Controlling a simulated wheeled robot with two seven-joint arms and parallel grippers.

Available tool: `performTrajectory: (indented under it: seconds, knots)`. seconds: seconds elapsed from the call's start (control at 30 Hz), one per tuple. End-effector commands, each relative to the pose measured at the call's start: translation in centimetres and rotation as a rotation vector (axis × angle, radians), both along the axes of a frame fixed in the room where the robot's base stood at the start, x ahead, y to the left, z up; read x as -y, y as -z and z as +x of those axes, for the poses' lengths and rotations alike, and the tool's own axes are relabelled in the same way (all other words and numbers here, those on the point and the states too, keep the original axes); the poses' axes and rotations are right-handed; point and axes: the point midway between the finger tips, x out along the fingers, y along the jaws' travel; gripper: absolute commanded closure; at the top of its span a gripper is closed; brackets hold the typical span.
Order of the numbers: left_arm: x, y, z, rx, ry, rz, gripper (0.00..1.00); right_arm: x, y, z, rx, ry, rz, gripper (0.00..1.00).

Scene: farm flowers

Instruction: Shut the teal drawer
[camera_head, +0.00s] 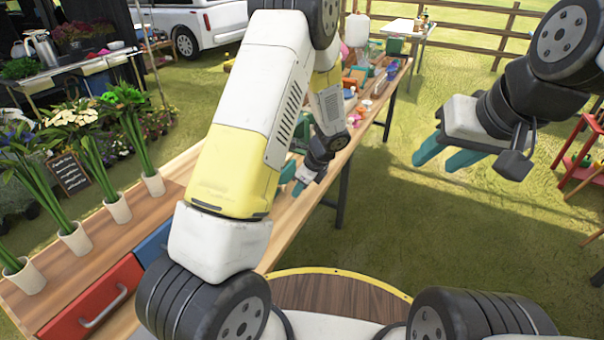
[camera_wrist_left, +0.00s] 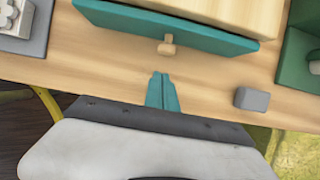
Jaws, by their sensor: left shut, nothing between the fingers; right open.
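The teal drawer front (camera_wrist_left: 140,25) lies across the top of the left wrist view, with a pale wooden knob (camera_wrist_left: 167,46) at its middle. A pale wooden body (camera_wrist_left: 225,12) shows behind it. I cannot tell how far the drawer stands out. My left gripper (camera_wrist_left: 162,78) is shut and empty, its teal fingertips just short of the knob and apart from it. In the head view my left gripper (camera_head: 298,189) is at the long table's edge, and my own arm hides much of the drawer area. My right gripper (camera_head: 436,163) is open and empty over the grass.
A small grey block (camera_wrist_left: 252,99) and a green object (camera_wrist_left: 298,65) sit right of the fingers in the wrist view. The wooden table (camera_head: 284,228) carries several white vases (camera_head: 117,207) at left. A red drawer (camera_head: 92,300) and a blue drawer (camera_head: 153,246) show at the lower left.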

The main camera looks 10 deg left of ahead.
Motion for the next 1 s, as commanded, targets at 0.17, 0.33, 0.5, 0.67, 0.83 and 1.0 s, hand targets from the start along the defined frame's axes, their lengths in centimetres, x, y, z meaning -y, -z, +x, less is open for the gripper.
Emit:
performTrajectory:
  seconds: [0.17,0.33,0.5,0.67,0.83,1.0]
  knots:
    - [2.2,-3.2,-0.4,0.004,0.001,-0.006,1.00,0.0,0.0,0.0,0.000,0.000,0.000,0.56]
    - [3.6,-6.4,-0.9,0.002,0.004,-0.006,1.00,0.0,0.0,0.0,0.000,0.000,0.000,0.56]
    - [4.5,-8.4,-1.3,0.000,0.002,-0.006,1.00,0.0,0.0,0.0,0.000,0.000,0.000,0.56]
    - [4.4,-10.0,-1.7,0.016,-0.036,-0.024,1.00,0.0,0.0,0.0,0.000,0.000,0.000,0.56]
    - [2.8,-14.8,-3.8,0.110,-0.262,-0.143,1.00,0.0,0.0,0.0,0.000,0.000,0.000,0.56]
    - [0.9,-20.7,-8.0,0.232,-0.607,-0.328,1.00,0.0,0.0,0.0,0.000,0.000,0.000,0.56]
